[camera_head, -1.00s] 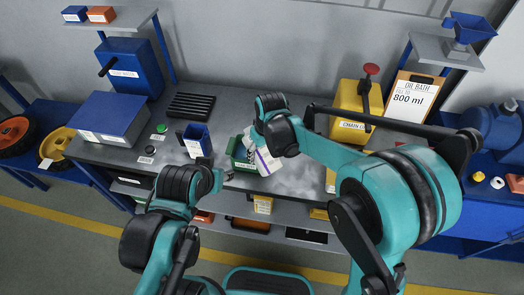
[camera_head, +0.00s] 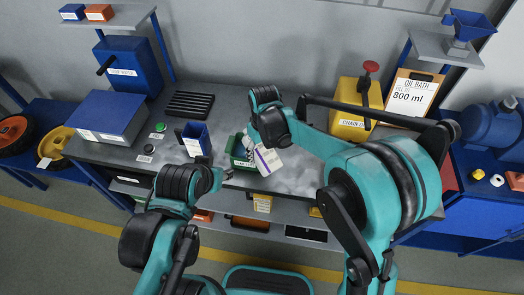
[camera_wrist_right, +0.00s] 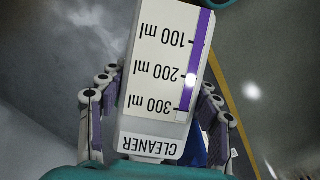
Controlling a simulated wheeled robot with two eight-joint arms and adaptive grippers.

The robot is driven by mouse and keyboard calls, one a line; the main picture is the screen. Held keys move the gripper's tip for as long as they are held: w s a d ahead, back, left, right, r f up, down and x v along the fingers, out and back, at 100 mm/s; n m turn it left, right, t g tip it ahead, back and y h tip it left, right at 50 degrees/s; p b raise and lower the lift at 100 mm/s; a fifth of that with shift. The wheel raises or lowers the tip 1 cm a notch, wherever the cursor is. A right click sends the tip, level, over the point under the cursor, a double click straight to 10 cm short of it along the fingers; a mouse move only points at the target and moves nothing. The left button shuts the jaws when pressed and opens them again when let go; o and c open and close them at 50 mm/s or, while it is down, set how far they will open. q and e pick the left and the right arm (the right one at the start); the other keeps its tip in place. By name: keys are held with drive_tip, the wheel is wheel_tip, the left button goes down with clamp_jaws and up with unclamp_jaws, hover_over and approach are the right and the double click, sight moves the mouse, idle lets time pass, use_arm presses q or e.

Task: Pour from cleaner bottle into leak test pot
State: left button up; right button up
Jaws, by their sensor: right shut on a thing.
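The cleaner bottle (camera_head: 268,160) is white with a purple stripe and leans over the right side of a green pot (camera_head: 238,150). The pot's white label is too small to read, and I cannot tell whether the bottle touches it. My right gripper (camera_head: 247,145) is shut on the bottle, partly hidden by its arm. In the right wrist view the bottle (camera_wrist_right: 160,70) sits between the fingers, its CLEANER label and ml marks upside down. Purple fills the stripe to about the 300 ml mark. No poured liquid shows.
A blue open container (camera_head: 195,138) stands just left of the green pot. A black slotted rack (camera_head: 190,104) lies behind it. A yellow container (camera_head: 350,122) and an 800 ml clipboard (camera_head: 408,97) stand at the back right. Bare bench (camera_head: 300,175) lies right of the bottle.

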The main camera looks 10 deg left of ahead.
drive_tip(key=shift+f, duration=0.1)
drive_tip(key=shift+f+g, duration=0.1)
drive_tip(key=shift+g, duration=0.2)
drive_tip(key=shift+s+d+f+g+h+b, duration=0.1)
drive_tip(key=shift+f+g+h+b, duration=0.2)
drive_tip(key=shift+h+b, duration=0.15)
idle(0.4)
drive_tip(key=shift+f+h, duration=0.1)
drive_tip(key=shift+h, duration=0.15)
drive_tip(key=shift+f+g+h+b, duration=0.3)
drive_tip(key=shift+g+b, duration=0.05)
drive_tip(key=shift+g, duration=0.15)
idle(0.7)
